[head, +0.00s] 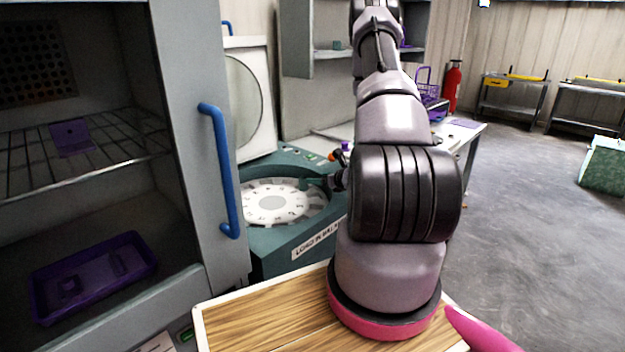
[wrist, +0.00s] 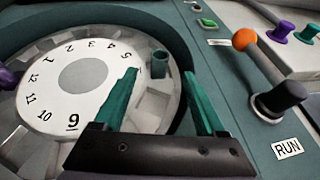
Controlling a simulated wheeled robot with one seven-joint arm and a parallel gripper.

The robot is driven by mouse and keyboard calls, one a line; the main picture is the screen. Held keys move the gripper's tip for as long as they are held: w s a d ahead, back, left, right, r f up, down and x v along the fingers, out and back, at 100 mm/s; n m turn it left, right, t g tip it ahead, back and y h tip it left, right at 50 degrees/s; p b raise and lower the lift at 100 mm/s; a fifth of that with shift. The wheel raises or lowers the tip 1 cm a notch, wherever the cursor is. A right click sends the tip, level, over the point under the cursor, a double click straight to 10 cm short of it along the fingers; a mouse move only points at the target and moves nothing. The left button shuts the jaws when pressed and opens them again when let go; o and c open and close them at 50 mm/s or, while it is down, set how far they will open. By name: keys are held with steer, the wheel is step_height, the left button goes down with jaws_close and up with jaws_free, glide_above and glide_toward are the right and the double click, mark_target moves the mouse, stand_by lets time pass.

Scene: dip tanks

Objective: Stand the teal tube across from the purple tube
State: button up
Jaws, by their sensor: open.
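The teal tube (wrist: 160,62) stands upright at the dial's outer ring in the wrist view, just outside the number 5; the exact slot is hard to tell. The purple tube (wrist: 8,78) shows at the left edge, partly cut off, on the far side of the numbered white dial (wrist: 85,76). My gripper (wrist: 160,75) is open, with its teal fingers on either side of the teal tube and visible gaps to it. The dial (head: 271,202) also shows in the head view, where my arm hides part of the machine.
An orange-balled lever (wrist: 244,39) and a black knob (wrist: 280,98) by a RUN label stand right of the dial. Another purple piece (wrist: 284,29) and teal piece (wrist: 307,33) stand at the upper right. A cabinet with a blue handle (head: 219,170) is at left.

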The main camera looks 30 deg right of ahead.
steer(key=shift+s+r, duration=0.2)
steer(key=shift+s, duration=0.3)
steer(key=w+a+r+n+g+y, duration=0.15)
steer(key=a+r+n+y, duration=0.5)
steer(key=a+r, duration=0.7)
steer(key=s+a+r+n+g+y, duration=0.1)
steer(key=s+a+r+n+g, duration=0.1)
steer(key=s+a+r+n, duration=0.3)
steer(key=s+a+r+n+g+y, duration=0.2)
steer(key=a+r+n+g, duration=0.15)
steer(key=r, duration=0.35)
steer(key=s+a+r+n+g+h, duration=0.35)
steer(key=s+r+n, duration=0.25)
steer(key=s+n, duration=0.45)
steer(key=s+d+r+n+t+h, duration=0.4)
steer(key=s+d+r+h, duration=0.1)
steer(key=s, duration=0.4)
step_height(320, 180, up, 2)
steer(key=shift+s+d+r+h, duration=0.25)
steer(key=shift+s+h, duration=0.15)
steer(key=shift+h, duration=0.2)
steer(key=shift+s+n, duration=0.1)
steer(key=shift+n, duration=0.15)
